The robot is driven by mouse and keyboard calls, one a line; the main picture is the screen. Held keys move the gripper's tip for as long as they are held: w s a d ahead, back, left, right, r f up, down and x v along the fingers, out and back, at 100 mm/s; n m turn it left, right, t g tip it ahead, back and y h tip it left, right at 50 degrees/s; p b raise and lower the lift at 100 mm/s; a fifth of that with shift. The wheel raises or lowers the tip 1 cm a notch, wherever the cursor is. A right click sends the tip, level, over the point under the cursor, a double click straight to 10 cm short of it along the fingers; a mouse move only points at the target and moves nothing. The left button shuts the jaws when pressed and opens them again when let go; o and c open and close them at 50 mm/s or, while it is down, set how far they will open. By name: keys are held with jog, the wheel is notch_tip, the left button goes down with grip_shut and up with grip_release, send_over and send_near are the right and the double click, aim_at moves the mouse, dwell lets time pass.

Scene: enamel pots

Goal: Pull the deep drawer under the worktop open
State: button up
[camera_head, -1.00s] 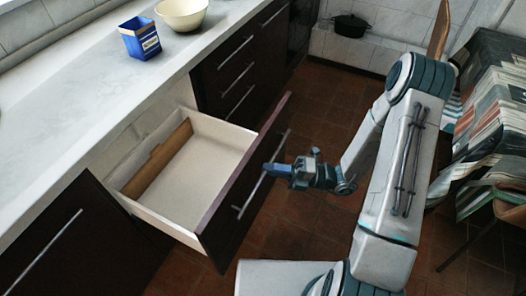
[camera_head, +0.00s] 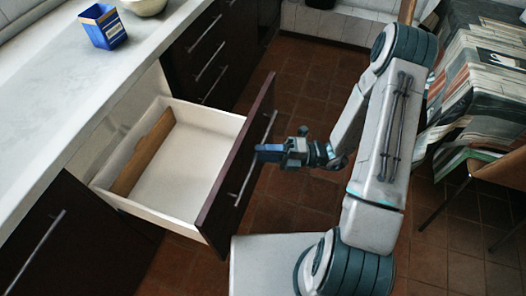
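The deep drawer (camera_head: 192,165) under the worktop stands pulled far out, with its pale inside in view. A brown divider board (camera_head: 143,152) stands across its rear part; the rest of the inside looks empty. Its dark front panel (camera_head: 217,208) faces right and carries a long metal bar handle (camera_head: 243,186).
The pale worktop (camera_head: 60,105) holds a blue box (camera_head: 103,27) and a cream bowl (camera_head: 146,5). Closed dark drawers (camera_head: 208,58) are beyond the open one. A table with a patterned cloth (camera_head: 475,90) and a chair stand at right. Tiled floor (camera_head: 300,100) is clear between.

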jog(key=shift+d, duration=0.1)
jog(key=d+f, duration=0.2)
jog(key=d, duration=1.1)
jog(key=shift+w+d+f, duration=0.2)
jog(key=shift+w+f, duration=0.05)
jog(key=shift+w, duration=0.05)
jog(key=s+r+n+t+h+p, duration=0.1)
jog(key=s+r+n+h+p, duration=0.2)
jog(key=r+n+h, duration=0.3)
jog(key=s+r+n+t+h+p, duration=0.1)
jog(key=s+r+n+h+p, duration=0.2)
jog(key=r+n+h, duration=0.4)
jog(key=s+r+n+t+h+p, duration=0.1)
jog(key=r+n+h+p, duration=0.3)
jog(key=r+n, duration=1.3)
jog(key=s+n+h, duration=0.1)
jog(key=n+h, duration=0.2)
jog(key=n, duration=0.1)
jog(key=shift+s+t, duration=0.4)
jog(key=shift+r, duration=0.1)
